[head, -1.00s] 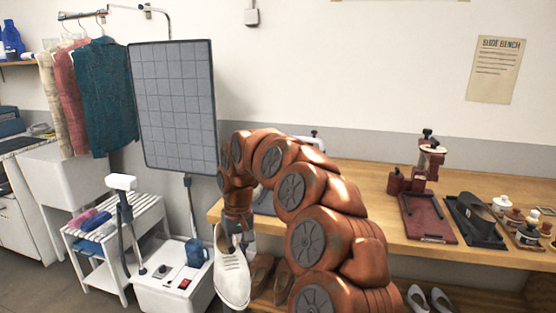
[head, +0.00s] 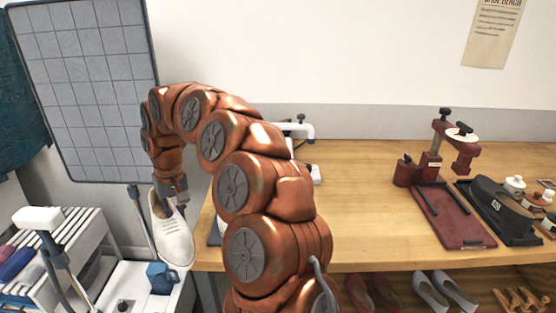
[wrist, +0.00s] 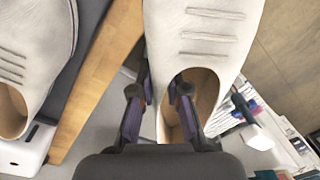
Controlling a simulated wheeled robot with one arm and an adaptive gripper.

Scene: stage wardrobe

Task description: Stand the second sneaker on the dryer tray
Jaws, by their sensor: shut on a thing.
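My gripper (head: 170,190) is shut on a white sneaker (head: 174,240), which hangs toe down left of the bench's left end. In the wrist view my gripper (wrist: 160,95) pinches the side of the opening of this sneaker (wrist: 205,30), one finger outside and one inside. Another white sneaker (wrist: 35,45) lies to the left in the wrist view, over a dark tray (wrist: 84,50) at the bench edge. In the head view my arm hides that sneaker and most of the tray, and a white bent pipe (head: 298,128) shows behind my arm.
The wooden bench (head: 360,190) has clear top right of my arm. A red press (head: 440,180) and a dark shoe stand (head: 500,215) are farther right.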

